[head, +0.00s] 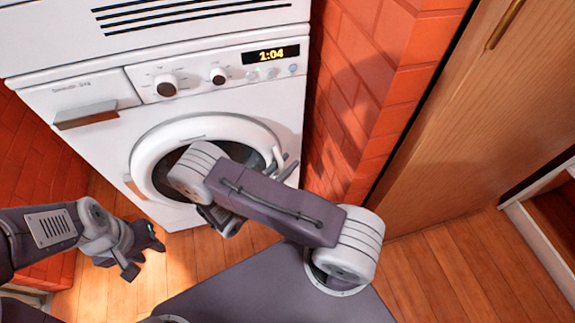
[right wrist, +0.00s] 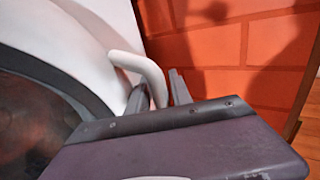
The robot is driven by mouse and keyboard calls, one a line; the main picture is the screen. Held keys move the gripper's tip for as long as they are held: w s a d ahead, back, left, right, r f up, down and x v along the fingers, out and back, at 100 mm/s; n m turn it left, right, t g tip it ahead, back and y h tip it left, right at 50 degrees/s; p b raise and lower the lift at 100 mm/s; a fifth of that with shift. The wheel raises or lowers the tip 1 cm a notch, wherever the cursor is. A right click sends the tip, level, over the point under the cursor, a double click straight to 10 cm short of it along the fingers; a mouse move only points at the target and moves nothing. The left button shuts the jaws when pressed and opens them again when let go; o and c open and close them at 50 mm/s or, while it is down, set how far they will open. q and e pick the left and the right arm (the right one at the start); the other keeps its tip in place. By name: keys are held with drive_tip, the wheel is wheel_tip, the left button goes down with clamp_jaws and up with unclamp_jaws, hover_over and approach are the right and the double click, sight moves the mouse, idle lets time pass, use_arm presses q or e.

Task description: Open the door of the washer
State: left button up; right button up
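The white washer (head: 97,152) stands at the top left of the head view. Its round door (head: 150,150) has a white ring and dark glass and looks closed; my right arm covers its lower right part. The white curved door handle (right wrist: 150,72) is at the door's right edge; it also shows in the head view (head: 277,156). My right gripper (right wrist: 158,92) has one finger on each side of the handle, with little or no gap, and looks shut on it. My left gripper (head: 146,257) is empty and open, low in front of the washer's left side.
A red brick wall (head: 345,100) stands close to the washer's right side, near my right gripper. A wooden cabinet door (head: 465,120) is further right. Wooden floor (head: 455,250) is free at the right. The washer's drawer handle (head: 86,115) sticks out at upper left.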

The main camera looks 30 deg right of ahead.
drive_tip(key=shift+w+d, duration=0.1)
drive_tip(key=shift+d, duration=0.1)
clamp_jaws()
idle(1.3)
